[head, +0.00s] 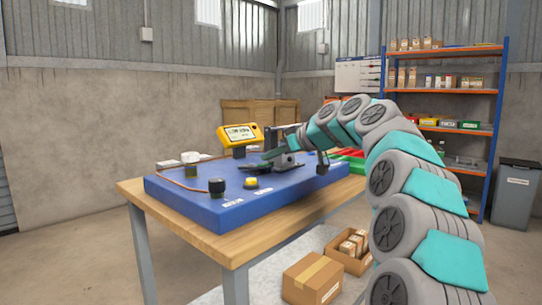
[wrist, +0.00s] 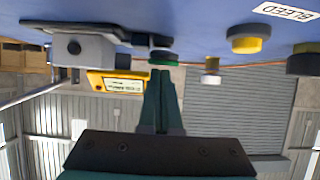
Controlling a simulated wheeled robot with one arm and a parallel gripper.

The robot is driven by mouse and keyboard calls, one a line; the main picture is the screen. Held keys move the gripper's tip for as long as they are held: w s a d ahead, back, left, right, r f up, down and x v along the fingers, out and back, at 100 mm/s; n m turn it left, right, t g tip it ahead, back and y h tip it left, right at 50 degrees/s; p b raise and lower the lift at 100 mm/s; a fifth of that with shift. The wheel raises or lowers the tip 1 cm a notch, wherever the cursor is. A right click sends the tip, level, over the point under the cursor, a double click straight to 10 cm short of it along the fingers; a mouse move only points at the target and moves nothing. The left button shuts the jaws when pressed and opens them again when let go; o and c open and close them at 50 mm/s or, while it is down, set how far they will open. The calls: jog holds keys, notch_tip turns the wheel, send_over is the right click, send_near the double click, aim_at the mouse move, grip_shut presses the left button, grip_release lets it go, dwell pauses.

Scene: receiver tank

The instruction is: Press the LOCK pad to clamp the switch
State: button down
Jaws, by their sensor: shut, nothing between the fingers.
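My gripper (wrist: 161,72) is shut and empty, with its two dark green fingers together. In the wrist view, which is upside down, the fingertips are at a small round dark pad with a green ring (wrist: 162,57) on the blue board (wrist: 200,18). I cannot tell whether they touch it, and no LOCK label is readable. A grey block-shaped fixture (wrist: 82,48) with a dark round port is beside the pad; it may hold the switch. In the head view my gripper (head: 268,158) is low over the blue board (head: 200,203), hiding the pad.
A yellow meter (head: 240,134) stands behind my gripper. A yellow knob (head: 251,183) and a black knob (head: 216,187) are near the board's front edge. A brass fitting (wrist: 211,71) and a BLEED label (wrist: 286,11) show too. The board lies on a wooden table (head: 240,246).

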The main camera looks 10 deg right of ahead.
aim_at(275, 180)
jog(key=shift+s+d+f+t+y+b, duration=0.2)
jog(key=shift+f+b, duration=0.25)
jog(key=shift+b, duration=0.8)
jog(key=shift+a+f+t+y+b, duration=0.1)
jog(key=shift+f+t+b, duration=0.25)
jog(key=shift+b, duration=0.9)
jog(key=shift+s+d+f+b, duration=0.2)
jog(key=shift+f+b, duration=0.45)
jog(key=shift+b, duration=0.4)
jog(key=shift+s+d+f+b, duration=0.15)
jog(key=shift+s+f+b, duration=0.1)
jog(key=shift+b, duration=0.15)
jog(key=r, duration=0.1)
jog(key=r+p, duration=0.1)
jog(key=r, duration=0.2)
jog(key=shift+s+d+r+p, duration=0.1)
jog(key=shift+s+d+p, duration=0.1)
jog(key=shift+s+p, duration=0.2)
jog(key=s+d, duration=0.6)
jog(key=s, duration=0.2)
jog(key=shift+r, duration=0.3)
